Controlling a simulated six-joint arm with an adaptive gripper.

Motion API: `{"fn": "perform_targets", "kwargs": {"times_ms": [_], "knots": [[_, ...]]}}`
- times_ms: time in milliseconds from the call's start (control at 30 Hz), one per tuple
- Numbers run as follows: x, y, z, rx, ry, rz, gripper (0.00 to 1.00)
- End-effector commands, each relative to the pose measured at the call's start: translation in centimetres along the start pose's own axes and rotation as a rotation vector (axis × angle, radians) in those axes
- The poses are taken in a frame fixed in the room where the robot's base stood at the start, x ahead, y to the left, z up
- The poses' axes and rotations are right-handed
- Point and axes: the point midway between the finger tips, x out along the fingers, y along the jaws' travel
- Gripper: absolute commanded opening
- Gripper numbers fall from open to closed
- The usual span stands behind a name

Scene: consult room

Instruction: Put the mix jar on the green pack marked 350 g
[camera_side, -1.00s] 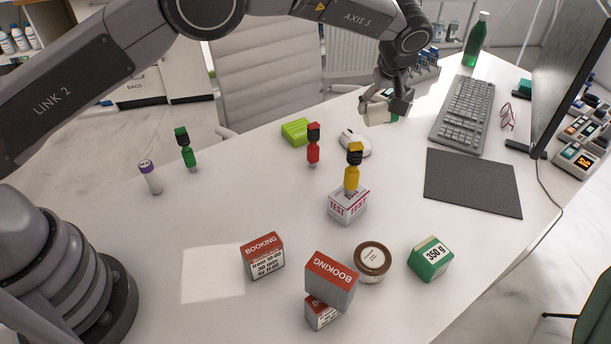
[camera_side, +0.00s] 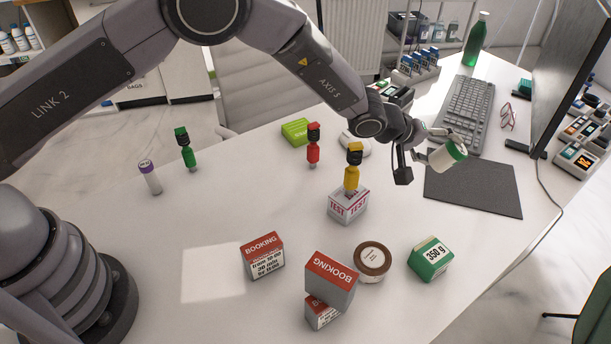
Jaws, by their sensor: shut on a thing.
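My gripper (camera_side: 432,150) is shut on a white jar with a green lid (camera_side: 441,158). It holds the jar tilted, in the air over the area near the dark mat, with the lid turned to the upper right. No label can be read on this jar. The green pack marked 350 g (camera_side: 430,259) stands on the table at the right front, below and apart from the held jar. Its top is bare. A second jar, with a brown lid (camera_side: 373,258), stands on the table just left of the pack; its lid label is too small to read.
Booking boxes (camera_side: 331,279) are stacked left of the brown-lidded jar. A TEST box (camera_side: 348,207) with a yellow bottle (camera_side: 353,170) on it stands mid-table. The dark mat (camera_side: 472,183), keyboard (camera_side: 464,115) and monitor (camera_side: 570,75) are at the right.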

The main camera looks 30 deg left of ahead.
Motion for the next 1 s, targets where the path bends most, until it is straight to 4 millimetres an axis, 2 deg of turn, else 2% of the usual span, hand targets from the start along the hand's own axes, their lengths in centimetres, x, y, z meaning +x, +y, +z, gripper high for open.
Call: {"fn": "perform_targets", "kwargs": {"times_ms": [167, 300, 567, 1000], "knots": [[-1.6, 1.1, 3.5, -0.043, -0.083, 0.214, 0.29], [-3.9, 2.2, 5.8, -0.079, -0.145, 0.357, 0.29], [-8.3, 3.5, 8.2, -0.124, -0.222, 0.509, 0.29], [-4.9, -1.5, 9.5, -0.149, -0.225, 0.555, 0.29]]}}
